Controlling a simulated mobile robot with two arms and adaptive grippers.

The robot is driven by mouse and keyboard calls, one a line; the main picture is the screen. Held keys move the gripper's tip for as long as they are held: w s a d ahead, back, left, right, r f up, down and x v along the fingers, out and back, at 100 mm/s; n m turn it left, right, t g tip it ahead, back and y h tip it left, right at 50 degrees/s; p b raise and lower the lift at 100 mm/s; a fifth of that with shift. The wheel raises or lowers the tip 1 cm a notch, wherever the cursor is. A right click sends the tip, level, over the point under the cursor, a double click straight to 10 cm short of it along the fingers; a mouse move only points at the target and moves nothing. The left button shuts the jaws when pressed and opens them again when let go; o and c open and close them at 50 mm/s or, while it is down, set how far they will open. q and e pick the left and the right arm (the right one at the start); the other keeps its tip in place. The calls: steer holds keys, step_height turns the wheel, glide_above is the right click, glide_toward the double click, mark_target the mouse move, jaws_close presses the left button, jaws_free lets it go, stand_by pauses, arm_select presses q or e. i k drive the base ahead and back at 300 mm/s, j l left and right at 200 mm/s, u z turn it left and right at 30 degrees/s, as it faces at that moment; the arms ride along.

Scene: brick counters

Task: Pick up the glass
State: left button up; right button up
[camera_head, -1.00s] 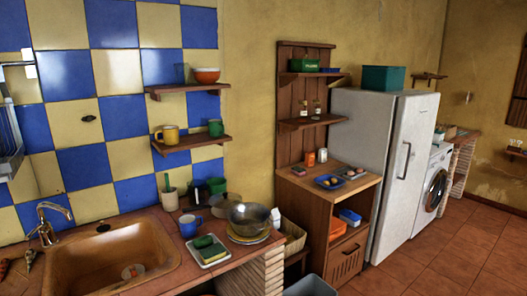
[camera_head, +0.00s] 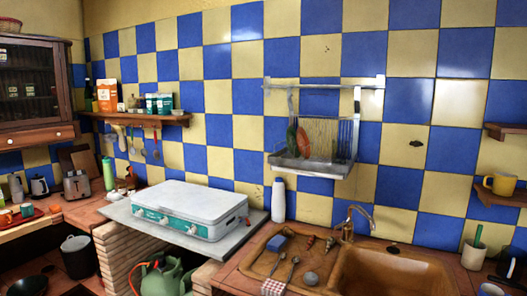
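I see no glass that I can make out for certain in the head view now. Neither of my grippers is in view. At the right edge, the near end of an upper wooden shelf (camera_head: 508,130) shows bare, and the rest of it is cut off. Below it, a second shelf (camera_head: 505,198) holds a yellow mug (camera_head: 499,184).
A brown sink (camera_head: 385,275) with a tap (camera_head: 352,222) is at the lower right. A white gas stove (camera_head: 190,208) sits on a grey slab. A dish rack (camera_head: 315,150) hangs on the tiled wall. A wall shelf (camera_head: 140,118) holds boxes. A toaster (camera_head: 77,186) stands at left.

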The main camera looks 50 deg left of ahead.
mark_target(339, 147)
steer(key=u, duration=1.05)
steer(key=i+j, duration=0.1)
steer(key=i, duration=0.4)
